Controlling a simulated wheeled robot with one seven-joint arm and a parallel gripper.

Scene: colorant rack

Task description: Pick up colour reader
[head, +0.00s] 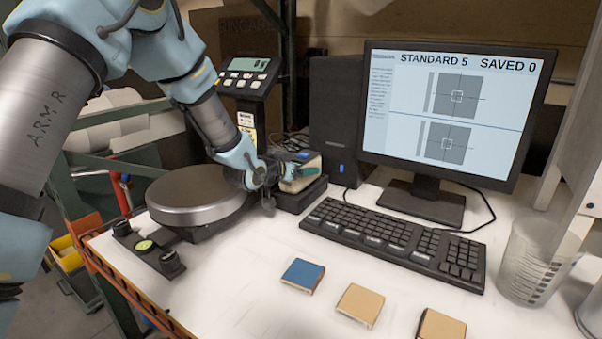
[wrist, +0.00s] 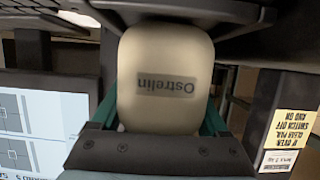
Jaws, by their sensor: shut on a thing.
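The colour reader (wrist: 165,60) is a cream, rounded device marked "Ostrelin", and it fills the middle of the wrist view. In the head view the colour reader (head: 307,162) shows partly behind my wrist, at a black cradle (head: 302,197) beside the scale. My gripper (wrist: 160,115) is shut on it, with a green finger on each side of its body. In the head view my gripper (head: 292,174) is at the cradle, partly hidden by my arm. I cannot tell whether the reader touches the cradle.
A scale with a round steel pan (head: 195,197) stands left of the cradle. A keyboard (head: 395,243), monitor (head: 450,110) and black computer tower (head: 335,120) are to the right and behind. Several small tiles (head: 303,275) lie in front. A clear beaker (head: 533,262) stands at the right.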

